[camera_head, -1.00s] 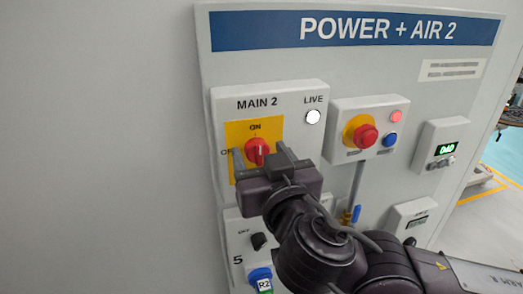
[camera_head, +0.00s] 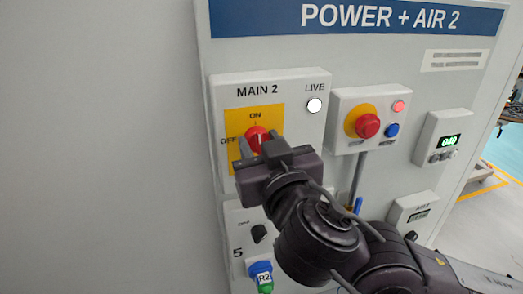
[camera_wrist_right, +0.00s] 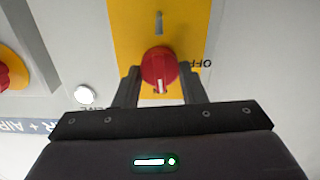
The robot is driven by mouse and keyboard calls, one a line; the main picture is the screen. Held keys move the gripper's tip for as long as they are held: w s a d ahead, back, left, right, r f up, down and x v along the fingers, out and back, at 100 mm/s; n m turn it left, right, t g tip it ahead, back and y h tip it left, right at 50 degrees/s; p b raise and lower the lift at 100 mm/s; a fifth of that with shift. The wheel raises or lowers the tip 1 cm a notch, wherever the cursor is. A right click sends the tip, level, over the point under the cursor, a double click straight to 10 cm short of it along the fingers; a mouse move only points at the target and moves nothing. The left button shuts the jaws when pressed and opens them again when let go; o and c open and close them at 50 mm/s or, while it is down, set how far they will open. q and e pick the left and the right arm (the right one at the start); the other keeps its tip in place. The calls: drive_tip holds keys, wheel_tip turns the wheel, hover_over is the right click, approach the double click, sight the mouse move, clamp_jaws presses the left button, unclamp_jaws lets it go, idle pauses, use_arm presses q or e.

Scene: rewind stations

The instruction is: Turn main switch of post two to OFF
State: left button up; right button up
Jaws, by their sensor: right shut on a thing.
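The MAIN 2 box (camera_head: 286,88) hangs on the POWER + AIR 2 panel, with a yellow plate (camera_head: 240,117) and a red rotary switch knob (camera_head: 257,134). The knob also shows in the wrist view (camera_wrist_right: 158,66), where its white mark points to the bottom of the picture, the ON side; OFF is printed at the plate's side. My right gripper (camera_head: 260,147) has a finger on either side of the knob and is shut on it. It partly hides the knob in the head view. The white LIVE lamp (camera_head: 314,105) looks lit. My left gripper is not in view.
To the right is a box with a red emergency button (camera_head: 367,125), a lit red lamp (camera_head: 398,106) and a blue button (camera_head: 391,130). A green display (camera_head: 448,140) is farther right. A black knob (camera_head: 259,233) and blue plug (camera_head: 261,268) sit below.

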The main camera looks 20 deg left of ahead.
drive_tip(key=n+b, duration=0.2)
drive_tip(key=b, duration=0.1)
drive_tip(key=shift+f, duration=0.35)
drive_tip(key=shift+r+n+b, duration=0.15)
drive_tip(key=shift+n+b, duration=0.25)
drive_tip(key=shift+n, duration=0.6)
drive_tip(key=n, duration=0.2)
drive_tip(key=shift+n+b, duration=0.3)
drive_tip(key=shift+b, duration=0.1)
drive_tip(key=n+b, duration=0.1)
drive_tip(key=n, duration=0.4)
drive_tip(key=shift+s+a+n, duration=0.1)
drive_tip(key=shift+a+n, duration=0.05)
drive_tip(key=shift+n, duration=0.15)
drive_tip(key=n, duration=0.4)
drive_tip(key=shift+n+b, duration=0.35)
drive_tip(key=shift+n, duration=0.05)
drive_tip(key=o, duration=1)
drive_tip(key=shift+c, duration=0.2)
drive_tip(key=shift+o, duration=0.2)
